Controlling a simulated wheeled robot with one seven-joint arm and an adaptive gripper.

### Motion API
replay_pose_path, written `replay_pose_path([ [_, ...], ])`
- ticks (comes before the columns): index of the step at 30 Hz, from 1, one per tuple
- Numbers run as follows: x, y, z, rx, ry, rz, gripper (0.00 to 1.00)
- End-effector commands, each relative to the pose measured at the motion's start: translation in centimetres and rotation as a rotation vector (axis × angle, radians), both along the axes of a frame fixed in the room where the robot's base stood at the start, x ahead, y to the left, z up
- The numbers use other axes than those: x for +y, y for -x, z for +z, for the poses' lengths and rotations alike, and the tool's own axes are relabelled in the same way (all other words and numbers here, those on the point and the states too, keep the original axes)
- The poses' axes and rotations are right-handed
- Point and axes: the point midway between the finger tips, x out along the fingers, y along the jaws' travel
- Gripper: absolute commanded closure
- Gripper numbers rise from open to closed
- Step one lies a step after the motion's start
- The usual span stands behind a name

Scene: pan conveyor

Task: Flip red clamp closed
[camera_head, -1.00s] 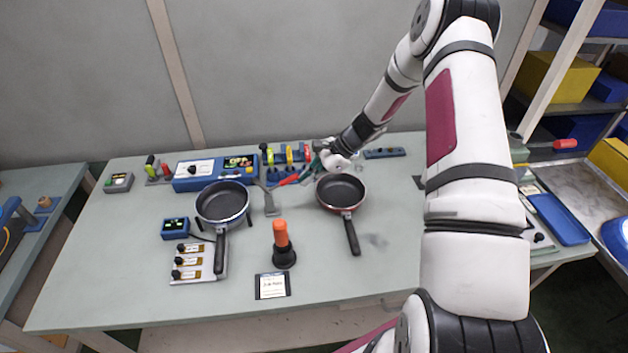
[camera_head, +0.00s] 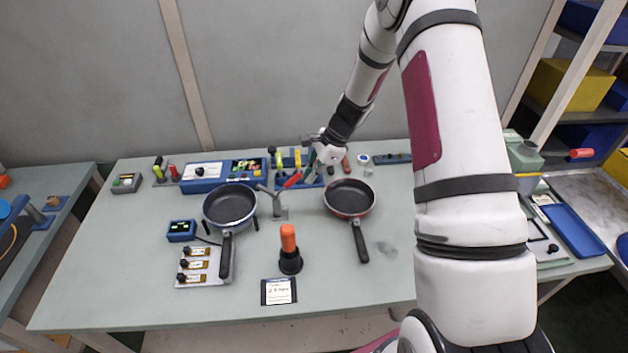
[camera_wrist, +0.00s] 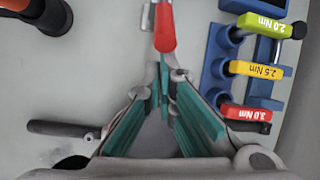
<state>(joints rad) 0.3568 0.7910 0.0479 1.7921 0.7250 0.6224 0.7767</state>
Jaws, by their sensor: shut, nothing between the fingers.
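The red clamp shows its red handle (camera_head: 292,180) at the back middle of the bench, between the two pans. Its grey metal part (camera_head: 277,210) is left of the handle, with a bar sticking up at a slant. In the wrist view the red handle (camera_wrist: 165,30) lies just beyond my fingertips, in line with them. My gripper (camera_head: 310,163) is at the right end of the handle. In the wrist view its green-padded fingers (camera_wrist: 167,78) come together at the tips with nothing between them. Whether the tips touch the handle I cannot tell.
A blue rack (camera_wrist: 215,55) with green, yellow and red torque drivers stands close to the right of my fingers in the wrist view. A blue pan (camera_head: 229,203) and a red-brown pan (camera_head: 349,197) flank the clamp. An orange-handled tool (camera_head: 288,238) stands in front.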

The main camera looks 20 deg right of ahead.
Motion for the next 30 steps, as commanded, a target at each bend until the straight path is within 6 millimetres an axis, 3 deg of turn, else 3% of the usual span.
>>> replay_pose_path([
  [15, 3.3, -1.1, 3.2, 0.108, 0.349, 0.009, 1.00],
  [30, 6.3, -2.1, 4.9, 0.206, 0.645, 0.005, 1.00],
])
